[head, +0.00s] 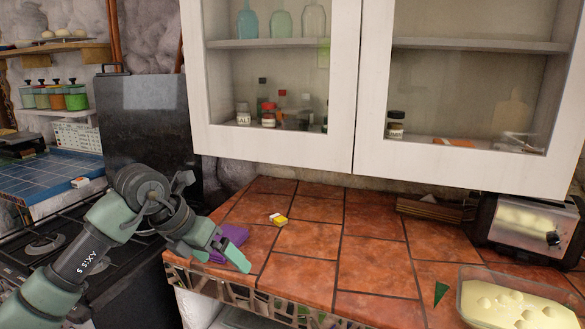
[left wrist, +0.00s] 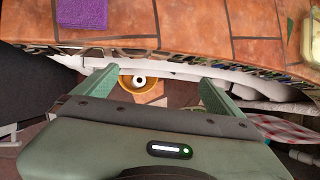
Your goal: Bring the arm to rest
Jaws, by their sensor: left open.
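My left arm (head: 85,240) comes in from the lower left of the head view, bent at the wrist. Its gripper (head: 224,258) is at the left front corner of the tiled counter. In the left wrist view the gripper (left wrist: 158,84) has its two green fingers spread wide, with nothing held between them. The counter's mosaic front edge lies beyond the fingers there. A purple cloth (head: 232,238) lies on the counter just behind the gripper in the head view; it also shows at the upper left of the wrist view (left wrist: 82,13). My right gripper is not in view.
White glass-door cabinets (head: 275,150) hang above. A black stove (head: 50,250) is left. The counter's middle is clear.

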